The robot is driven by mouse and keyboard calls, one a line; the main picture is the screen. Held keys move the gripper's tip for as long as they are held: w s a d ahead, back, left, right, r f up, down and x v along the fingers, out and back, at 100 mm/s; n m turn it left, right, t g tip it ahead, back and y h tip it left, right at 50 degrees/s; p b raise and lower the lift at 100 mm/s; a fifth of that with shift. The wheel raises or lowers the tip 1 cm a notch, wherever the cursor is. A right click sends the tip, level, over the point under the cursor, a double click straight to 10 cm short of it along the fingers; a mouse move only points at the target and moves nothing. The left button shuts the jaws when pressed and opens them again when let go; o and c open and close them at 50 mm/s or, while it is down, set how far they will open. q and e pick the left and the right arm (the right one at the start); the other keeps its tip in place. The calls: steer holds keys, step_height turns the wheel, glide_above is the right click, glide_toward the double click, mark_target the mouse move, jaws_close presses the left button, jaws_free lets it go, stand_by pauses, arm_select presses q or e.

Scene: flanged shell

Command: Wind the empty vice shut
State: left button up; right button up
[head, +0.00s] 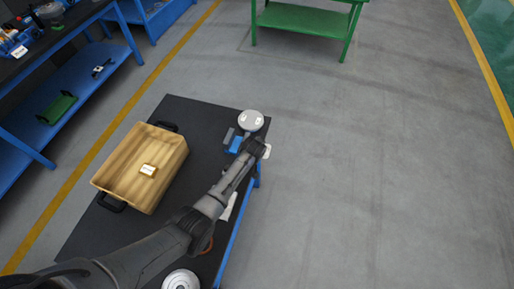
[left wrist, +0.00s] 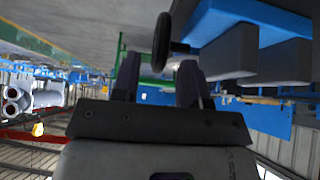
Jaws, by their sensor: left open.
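The blue vice (head: 236,145) stands near the right edge of the dark table, partly hidden by my left arm. In the left wrist view its blue body (left wrist: 250,18) and two grey jaws (left wrist: 232,54) show at the upper right, with nothing seen between the jaws. A black round handwheel (left wrist: 162,42) sticks out from it on a short shaft. My left gripper (left wrist: 160,80) is open, its two dark fingers pointing toward the handwheel; I cannot tell whether they touch it. In the head view, my left gripper (head: 262,150) is beside the vice at the table edge.
A round grey flanged part (head: 251,120) is just behind the vice. Another round part (head: 181,281) is at the near edge. The floor to the right is clear.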

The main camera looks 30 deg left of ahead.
arm_select(q)
steer(key=p+v, duration=0.2)
steer(key=v, duration=1)
steer(key=shift+p, duration=0.4)
steer(key=shift+o, duration=0.4)
steer(key=shift+r, duration=0.1)
